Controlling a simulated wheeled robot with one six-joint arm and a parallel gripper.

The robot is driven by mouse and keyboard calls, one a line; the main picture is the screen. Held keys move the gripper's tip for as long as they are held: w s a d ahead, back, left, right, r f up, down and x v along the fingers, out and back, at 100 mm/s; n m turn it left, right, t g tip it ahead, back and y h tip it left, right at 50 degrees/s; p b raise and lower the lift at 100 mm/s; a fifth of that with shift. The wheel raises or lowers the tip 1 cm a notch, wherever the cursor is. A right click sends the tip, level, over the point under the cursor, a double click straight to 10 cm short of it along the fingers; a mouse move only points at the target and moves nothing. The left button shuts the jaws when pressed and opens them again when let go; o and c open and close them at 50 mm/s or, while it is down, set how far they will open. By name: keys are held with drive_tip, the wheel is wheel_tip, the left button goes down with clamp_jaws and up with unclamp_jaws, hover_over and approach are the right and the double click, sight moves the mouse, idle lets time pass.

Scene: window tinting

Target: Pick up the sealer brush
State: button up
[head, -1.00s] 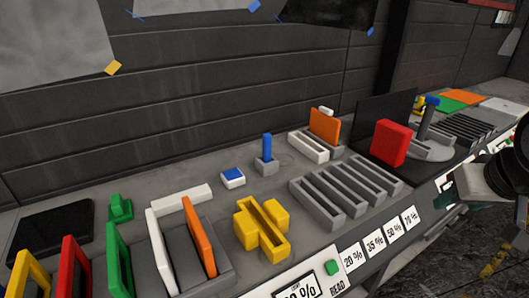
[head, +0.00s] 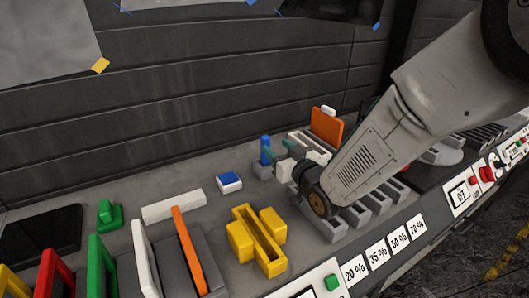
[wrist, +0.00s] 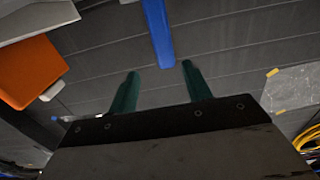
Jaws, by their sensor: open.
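The sealer brush appears to be the blue upright handle (head: 265,143) in a small grey holder (head: 262,171) on the bench; its lower part is hidden in the holder. My gripper (head: 270,153) is open and empty, its green fingers level beside the blue handle. In the wrist view the blue handle (wrist: 158,30) comes down from the top edge. Its end lies in line with the gap between my two fingertips (wrist: 160,69). I cannot tell whether either finger touches it.
A blue-topped white block (head: 229,182) sits left of the holder. A yellow holder (head: 255,240) is in front. Grey slotted racks (head: 365,213) lie under my arm. The dark wall is close behind.

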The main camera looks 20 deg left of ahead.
sight(267, 142)
drive_tip(key=x, duration=0.8)
drive_tip(key=shift+s+a+f, duration=0.15)
drive_tip(key=shift+s+a, duration=0.15)
drive_tip(key=shift+s, duration=0.05)
drive_tip(key=c, duration=1.1)
